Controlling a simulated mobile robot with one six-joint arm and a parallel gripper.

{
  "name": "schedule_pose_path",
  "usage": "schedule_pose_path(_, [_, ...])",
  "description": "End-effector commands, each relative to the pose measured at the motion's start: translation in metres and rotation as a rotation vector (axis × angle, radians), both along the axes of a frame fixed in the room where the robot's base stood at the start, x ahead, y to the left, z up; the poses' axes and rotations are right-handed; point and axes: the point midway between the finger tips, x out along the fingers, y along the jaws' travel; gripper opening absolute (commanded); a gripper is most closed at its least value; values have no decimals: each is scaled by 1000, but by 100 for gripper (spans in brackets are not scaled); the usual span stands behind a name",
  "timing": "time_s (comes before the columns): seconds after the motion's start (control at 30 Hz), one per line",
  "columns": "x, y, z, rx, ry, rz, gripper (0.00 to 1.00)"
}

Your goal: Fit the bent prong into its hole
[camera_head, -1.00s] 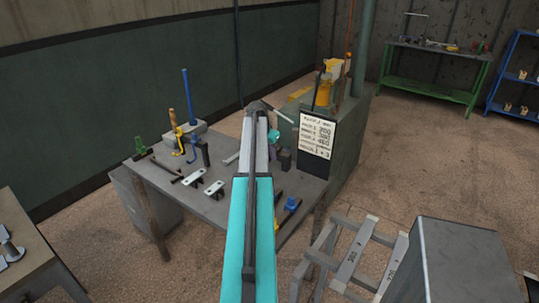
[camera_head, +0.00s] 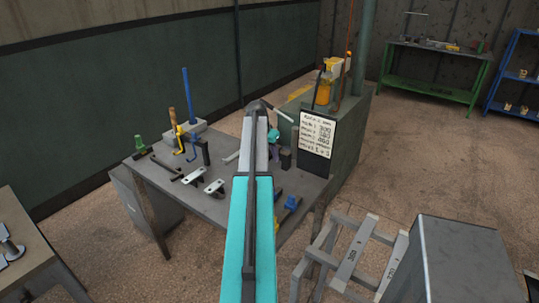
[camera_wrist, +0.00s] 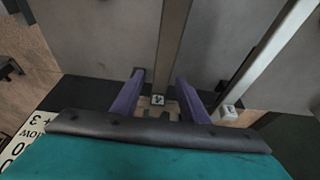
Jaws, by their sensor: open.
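My gripper (camera_wrist: 160,76) shows in the wrist view as two purple fingers, apart. A brownish bar (camera_wrist: 172,40) runs down the picture towards the gap between them, with a small white marked square (camera_wrist: 158,100) there. I see no grip on it. A paler bar (camera_wrist: 265,55) with a similar square end (camera_wrist: 228,113) lies right of the fingers.
A tall blue rod (camera_head: 187,95) rises at the back left.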

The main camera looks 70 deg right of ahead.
Motion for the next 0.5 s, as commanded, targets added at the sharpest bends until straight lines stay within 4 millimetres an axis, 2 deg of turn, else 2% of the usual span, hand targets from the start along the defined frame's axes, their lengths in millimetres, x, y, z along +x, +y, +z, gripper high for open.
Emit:
schedule_pose_path(0.27, [2,6,19,-3,-1,1,40])
schedule_pose_path(0.5, [5,16,47,-3,-1,1,40])
